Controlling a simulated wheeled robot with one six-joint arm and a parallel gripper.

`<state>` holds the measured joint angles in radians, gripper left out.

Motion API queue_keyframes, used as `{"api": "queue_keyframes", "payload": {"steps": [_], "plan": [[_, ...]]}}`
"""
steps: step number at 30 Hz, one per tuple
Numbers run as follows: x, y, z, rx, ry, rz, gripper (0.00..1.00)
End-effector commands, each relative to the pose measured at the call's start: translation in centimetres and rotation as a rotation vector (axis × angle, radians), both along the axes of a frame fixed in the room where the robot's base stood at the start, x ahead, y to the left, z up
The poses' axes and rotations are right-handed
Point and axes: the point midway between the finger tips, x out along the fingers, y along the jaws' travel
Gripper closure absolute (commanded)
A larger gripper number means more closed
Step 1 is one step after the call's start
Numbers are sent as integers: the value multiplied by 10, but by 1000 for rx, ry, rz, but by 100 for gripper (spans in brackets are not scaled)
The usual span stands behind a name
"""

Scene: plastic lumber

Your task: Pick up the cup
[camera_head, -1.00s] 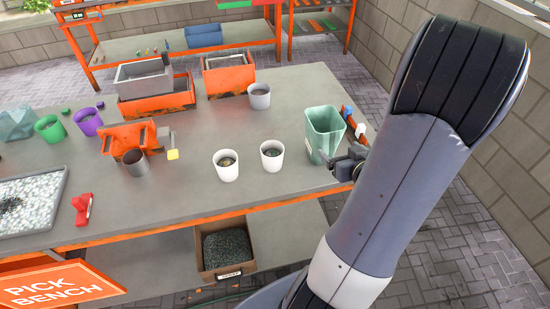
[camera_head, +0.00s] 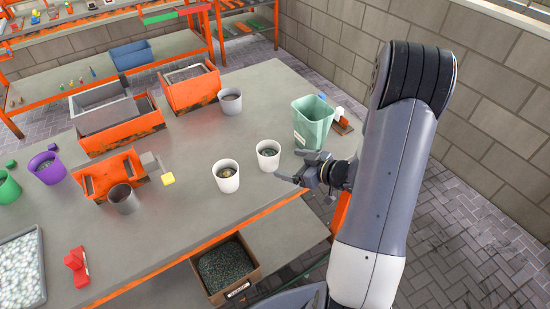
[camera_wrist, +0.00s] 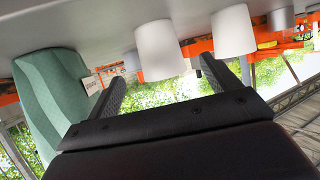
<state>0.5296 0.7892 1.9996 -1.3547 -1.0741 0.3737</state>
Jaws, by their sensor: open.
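A grey cup (camera_head: 230,103), a dark grey cup (camera_head: 124,200), a purple cup (camera_head: 48,168) and a green cup (camera_head: 7,188) also stand there.
A pale green bin (camera_head: 312,122) stands close behind my gripper, and at left in the wrist view (camera_wrist: 50,100). Orange bins (camera_head: 120,125) line the back of the bench (camera_head: 185,235).

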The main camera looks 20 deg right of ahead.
Motion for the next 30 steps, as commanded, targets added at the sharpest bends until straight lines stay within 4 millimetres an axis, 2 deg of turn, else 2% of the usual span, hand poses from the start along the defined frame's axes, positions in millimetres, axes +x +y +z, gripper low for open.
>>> {"api": "queue_keyframes", "payload": {"steps": [6, 14, 21, 30], "plan": [[25, 20, -13, 0, 1, 3, 16], [39, 31, -20, -1, 1, 0, 16], [64, 48, -32, 0, 2, 1, 16], [73, 54, -38, 0, 1, -2, 16]]}}
